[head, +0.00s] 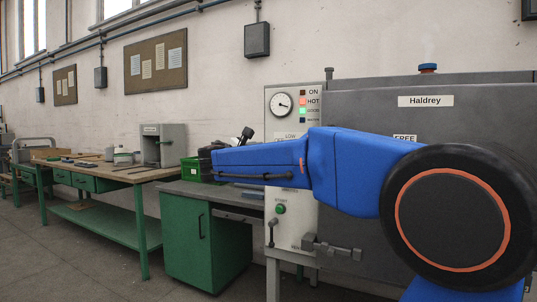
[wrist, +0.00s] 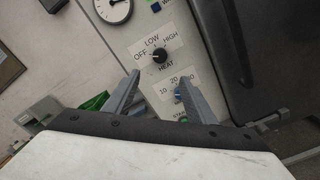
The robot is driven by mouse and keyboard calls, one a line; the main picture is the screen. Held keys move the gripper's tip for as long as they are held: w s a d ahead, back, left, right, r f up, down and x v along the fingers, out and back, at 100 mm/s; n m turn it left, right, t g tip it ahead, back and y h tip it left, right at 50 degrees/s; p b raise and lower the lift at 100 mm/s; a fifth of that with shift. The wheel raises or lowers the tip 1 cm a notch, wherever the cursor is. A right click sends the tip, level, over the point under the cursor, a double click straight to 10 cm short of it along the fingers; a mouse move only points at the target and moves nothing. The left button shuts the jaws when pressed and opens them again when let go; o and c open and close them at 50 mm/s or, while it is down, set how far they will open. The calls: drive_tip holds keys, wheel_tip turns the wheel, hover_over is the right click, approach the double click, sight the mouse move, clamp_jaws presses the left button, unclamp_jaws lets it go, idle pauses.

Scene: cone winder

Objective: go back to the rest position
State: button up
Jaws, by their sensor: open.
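My blue arm stretches across the head view from the right toward the machine's light control panel (head: 283,125). My gripper (wrist: 159,78) is open in the wrist view, with its two grey fingers apart and nothing held between them. In the head view the gripper is mostly hidden behind the arm. Beyond the fingertips, the wrist view shows the black HEAT knob (wrist: 160,56) under OFF, LOW and HIGH. I cannot tell the gap to the panel.
The grey Haldrey machine (head: 370,110) stands behind my arm. A green cabinet (head: 190,240) and a long green workbench (head: 100,225) stand to the left. A green crate (head: 190,169) sits on the cabinet top. Floor (head: 80,265) at the lower left is clear.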

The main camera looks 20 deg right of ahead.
idle(0.4)
drive_tip(key=s+d+f+m+g+y, duration=0.3)
drive_tip(key=s+f+m+g+y, duration=0.35)
drive_tip(key=s+f, duration=1.55)
drive_tip(key=s+a+f+m+y, duration=0.4)
drive_tip(key=s+a+f+m, duration=0.1)
drive_tip(key=s+f, duration=0.3)
drive_tip(key=s+a+f+m+y, duration=0.3)
drive_tip(key=s+a+f+m, duration=0.3)
drive_tip(key=s+f, duration=0.3)
drive_tip(key=shift+s+y, duration=0.35)
drive_tip(key=shift+s, duration=0.9)
drive_tip(key=shift+m, duration=0.25)
